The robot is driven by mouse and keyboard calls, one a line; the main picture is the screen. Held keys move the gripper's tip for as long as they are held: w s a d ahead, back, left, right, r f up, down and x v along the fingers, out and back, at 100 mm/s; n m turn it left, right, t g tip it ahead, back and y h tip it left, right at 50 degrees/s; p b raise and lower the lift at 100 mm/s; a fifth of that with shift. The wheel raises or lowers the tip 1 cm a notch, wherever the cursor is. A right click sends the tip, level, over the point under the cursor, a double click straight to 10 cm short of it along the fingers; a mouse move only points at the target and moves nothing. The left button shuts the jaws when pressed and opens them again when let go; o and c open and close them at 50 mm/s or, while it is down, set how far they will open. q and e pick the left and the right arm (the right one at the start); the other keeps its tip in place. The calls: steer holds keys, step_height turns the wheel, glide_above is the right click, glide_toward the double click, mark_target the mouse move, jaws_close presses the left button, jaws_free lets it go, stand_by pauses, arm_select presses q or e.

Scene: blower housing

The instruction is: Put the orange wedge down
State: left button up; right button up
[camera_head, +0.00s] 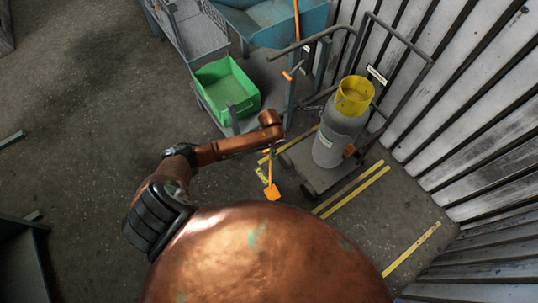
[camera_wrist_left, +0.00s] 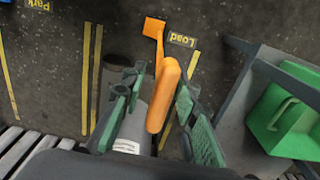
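The orange wedge (camera_head: 272,193) has a square head on a thin stem. In the head view it shows just below my left gripper (camera_head: 271,147), above or on the floor near the yellow lines; I cannot tell which. In the left wrist view, its thick orange handle (camera_wrist_left: 163,95) lies between the two green fingers of my left gripper (camera_wrist_left: 160,82), and its head (camera_wrist_left: 153,27) points away from the camera. A narrow gap seems to show beside the left finger, so whether the fingers touch the handle is unclear. My right gripper is in neither view.
A hand cart (camera_head: 310,178) carries a grey gas cylinder (camera_head: 338,135) with a yellow top just to the right. A green bin (camera_head: 228,88) on a grey shelf stands behind the left arm. A corrugated wall (camera_head: 470,110) bounds the right. Open floor (camera_head: 70,130) lies left.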

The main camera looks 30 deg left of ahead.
arm_select(q)
step_height(320, 180, up, 8)
steer(key=shift+f+p, duration=0.15)
steer(key=shift+p, duration=0.7)
steer(key=shift+d, duration=0.1)
